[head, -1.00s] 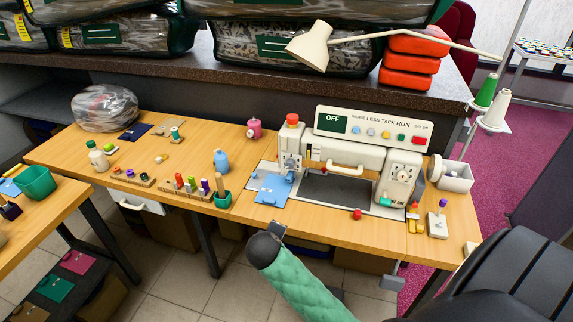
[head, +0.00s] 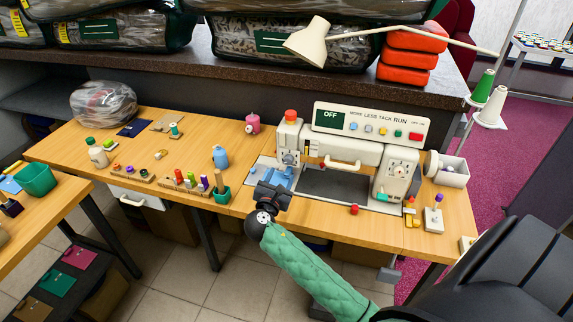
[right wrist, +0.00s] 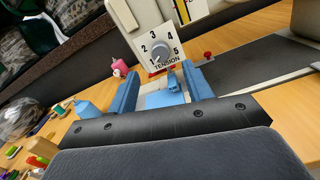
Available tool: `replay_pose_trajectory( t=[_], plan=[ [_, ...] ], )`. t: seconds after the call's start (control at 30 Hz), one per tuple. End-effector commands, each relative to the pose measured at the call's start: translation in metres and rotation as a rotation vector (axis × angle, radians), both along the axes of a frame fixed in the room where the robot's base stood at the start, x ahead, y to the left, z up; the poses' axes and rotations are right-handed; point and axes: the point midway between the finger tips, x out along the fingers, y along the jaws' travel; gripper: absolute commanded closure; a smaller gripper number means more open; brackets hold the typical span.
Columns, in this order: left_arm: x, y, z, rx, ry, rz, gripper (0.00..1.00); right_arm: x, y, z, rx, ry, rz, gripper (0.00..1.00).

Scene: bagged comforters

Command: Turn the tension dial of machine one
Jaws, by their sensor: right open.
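Machine one is the cream sewing machine (head: 345,148) at the right of the wooden table, its screen reading OFF. Its grey tension dial (right wrist: 159,50) shows in the right wrist view, on a white plate numbered 1 to 5 with TENSION below. I cannot clearly read the pointer. My right gripper (right wrist: 161,72) is open and empty, its two blue fingers below and either side of the dial, apparently apart from it. In the head view my right gripper (head: 281,178) is at the machine's left front, over the blue cloth area. My left gripper is not in view.
A blue bottle (head: 220,157), a green cup (head: 221,193) and a rack of spools (head: 185,184) stand left of the gripper. A red knob (head: 354,210) is at the table's front edge.

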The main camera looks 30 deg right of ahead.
Motion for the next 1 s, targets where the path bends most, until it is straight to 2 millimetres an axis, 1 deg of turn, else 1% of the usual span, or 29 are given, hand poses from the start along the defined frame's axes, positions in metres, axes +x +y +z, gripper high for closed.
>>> replay_pose_trajectory(
  t=[0.1,0.3,0.43,0.63,0.9,0.97,1.0],
  plan=[
    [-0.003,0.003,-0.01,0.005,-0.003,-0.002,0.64,0.01,-0.013,0.004,-0.001,-0.002,-0.002,0.5],
    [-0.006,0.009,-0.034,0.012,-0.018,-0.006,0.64,0.029,-0.035,0.003,0.002,-0.002,-0.001,0.5],
    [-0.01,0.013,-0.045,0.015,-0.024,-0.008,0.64,0.038,-0.045,0.003,0.002,-0.002,-0.002,0.5],
    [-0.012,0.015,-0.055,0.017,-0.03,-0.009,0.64,0.045,-0.053,0.001,0.004,-0.002,-0.002,0.5],
    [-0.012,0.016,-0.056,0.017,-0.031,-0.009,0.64,0.045,-0.054,0.0,0.004,-0.003,-0.001,0.5],
    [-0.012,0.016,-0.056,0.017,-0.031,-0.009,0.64,0.045,-0.054,0.001,0.004,-0.003,-0.001,0.62],
    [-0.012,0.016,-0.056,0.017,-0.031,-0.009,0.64,0.045,-0.054,0.001,0.004,-0.003,-0.001,0.69]
  ],
)
